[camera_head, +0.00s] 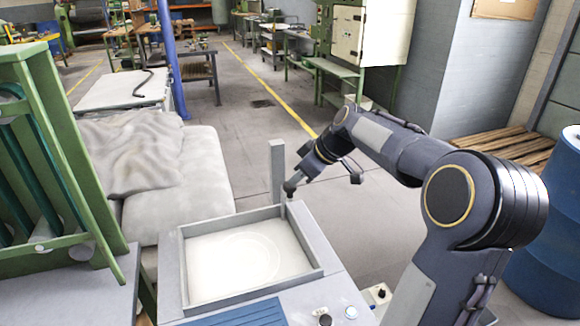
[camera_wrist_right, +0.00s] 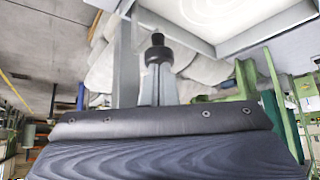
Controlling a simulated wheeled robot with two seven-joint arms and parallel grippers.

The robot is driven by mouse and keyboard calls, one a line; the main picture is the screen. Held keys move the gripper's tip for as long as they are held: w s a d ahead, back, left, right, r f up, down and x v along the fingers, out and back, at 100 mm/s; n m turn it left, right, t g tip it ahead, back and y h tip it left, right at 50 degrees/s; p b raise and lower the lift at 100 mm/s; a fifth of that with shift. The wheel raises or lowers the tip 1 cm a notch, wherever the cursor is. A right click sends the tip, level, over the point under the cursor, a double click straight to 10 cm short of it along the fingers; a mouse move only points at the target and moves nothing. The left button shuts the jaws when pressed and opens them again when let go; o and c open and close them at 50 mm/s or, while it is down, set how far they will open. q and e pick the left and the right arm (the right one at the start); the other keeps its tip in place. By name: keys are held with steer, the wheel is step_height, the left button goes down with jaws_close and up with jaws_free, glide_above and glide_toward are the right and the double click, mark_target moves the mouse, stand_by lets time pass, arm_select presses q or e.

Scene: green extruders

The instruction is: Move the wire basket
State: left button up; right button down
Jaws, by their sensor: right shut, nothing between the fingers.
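I see no wire basket in either view. My right arm reaches in from the right in the head view. Its gripper (camera_head: 290,188) is shut and empty, pointing down beside a grey upright post (camera_head: 277,170) at the back right corner of a grey square-framed tray (camera_head: 168,262). In the right wrist view the shut fingertips (camera_wrist_right: 157,42) show dark, close to the grey post; I cannot tell whether they touch it. The tray has a pale floor with faint rings and looks empty. My left gripper is not in view.
A green rack (camera_head: 60,150) stands at the left above a grey top. Behind it is a pale, cloth-covered block (camera_head: 180,180). A blue drum (camera_head: 545,250) and a wooden pallet (camera_head: 500,146) are at the right. The floor between is open.

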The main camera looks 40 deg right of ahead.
steer(key=s, duration=0.1)
steer(key=s+d, duration=0.1)
steer(key=shift+s+d+r, duration=0.1)
steer(key=shift+s+d, duration=0.05)
steer(key=shift+s, duration=0.2)
steer(key=v, duration=0.7)
steer(key=shift+s+r, duration=0.2)
steer(key=shift+r, duration=0.1)
steer(key=shift+d, duration=0.1)
stand_by(0.3)
